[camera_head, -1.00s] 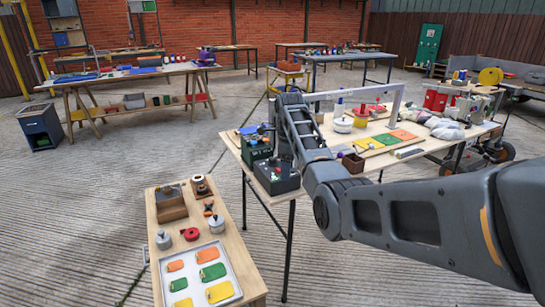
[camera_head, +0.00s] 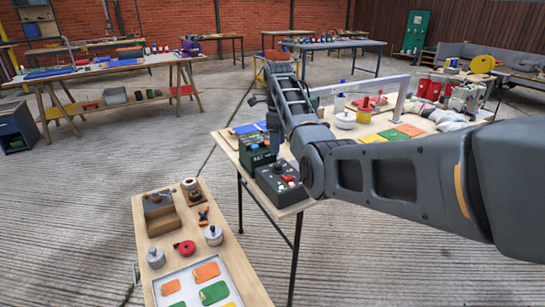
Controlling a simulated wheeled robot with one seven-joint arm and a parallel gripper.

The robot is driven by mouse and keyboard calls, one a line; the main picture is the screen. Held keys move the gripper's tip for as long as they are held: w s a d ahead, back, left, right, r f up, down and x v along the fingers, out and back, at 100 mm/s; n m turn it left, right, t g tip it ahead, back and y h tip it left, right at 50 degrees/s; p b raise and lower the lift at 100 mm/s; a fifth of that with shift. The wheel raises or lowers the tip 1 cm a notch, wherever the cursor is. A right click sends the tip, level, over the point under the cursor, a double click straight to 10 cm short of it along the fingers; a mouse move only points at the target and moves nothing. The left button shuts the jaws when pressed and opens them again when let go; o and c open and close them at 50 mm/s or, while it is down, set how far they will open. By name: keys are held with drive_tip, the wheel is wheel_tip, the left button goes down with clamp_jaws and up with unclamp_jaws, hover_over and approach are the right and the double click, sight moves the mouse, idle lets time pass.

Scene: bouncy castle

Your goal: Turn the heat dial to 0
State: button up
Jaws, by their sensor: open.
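A dark green box (camera_head: 257,151) with white marks on its front stands at the near left corner of the wooden workbench. A black control box (camera_head: 281,183) with red and light knobs or buttons sits in front of it. I cannot tell which small control is the heat dial, nor its setting. My gripper (camera_head: 273,138) hangs down at the green box, small, dark and partly hidden by my arm. It is open, with nothing seen in it. I cannot tell whether it touches the box.
The workbench (camera_head: 228,142) also bears coloured panels (camera_head: 392,134), a white pot (camera_head: 345,120) and a grey frame (camera_head: 402,95). A low wooden side table (camera_head: 235,262) with a tray of coloured tags (camera_head: 178,273) stands at the lower left. Open floor lies between them.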

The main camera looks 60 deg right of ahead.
sight(278, 164)
wheel_tip(278, 164, down, 8)
drive_tip(key=shift+r, duration=0.2)
idle(0.3)
drive_tip(key=c, duration=1)
